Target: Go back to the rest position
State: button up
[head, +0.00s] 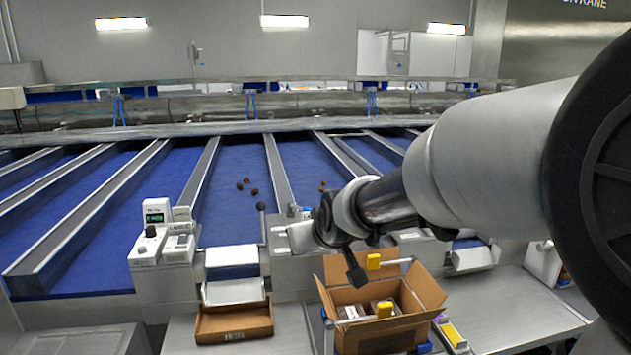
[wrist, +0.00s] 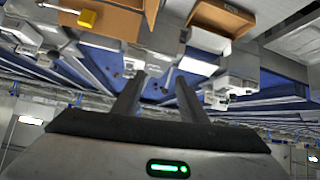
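My gripper (head: 354,268) is at the end of my arm, which reaches in from the right of the head view. It hangs above the rear left of an open cardboard box. In the wrist view, the two dark fingers of my gripper (wrist: 158,92) stand apart with nothing between them. The open cardboard box (head: 345,297) holds several small packs, partly hidden by its flaps. The wrist view shows part of this box (wrist: 118,20) at the top left. My arm hides part of the conveyor on the right.
Blue conveyor lanes (head: 237,160) with metal dividers carry a few dark dates (head: 247,186). A shallow cardboard tray (head: 234,335) sits left of the box. A control unit with a green display (head: 155,216) stands further left. The steel bench (head: 500,305) is clear at the right.

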jog(key=s+d+r+m+g+h+p, duration=0.1)
jog(key=s+d, duration=0.4)
jog(key=s, duration=0.4)
jog(key=s+d+r+m+g+h+p, duration=0.1)
jog(key=s+d, duration=0.3)
jog(key=s, duration=0.6)
jog(key=s+d+r+m+g+p, duration=0.2)
jog(key=s+d, duration=0.3)
jog(key=s, duration=0.4)
jog(key=shift+s+d+r+h+p, duration=0.3)
jog(key=shift+d+r+h, duration=0.1)
jog(key=shift+r, duration=0.25)
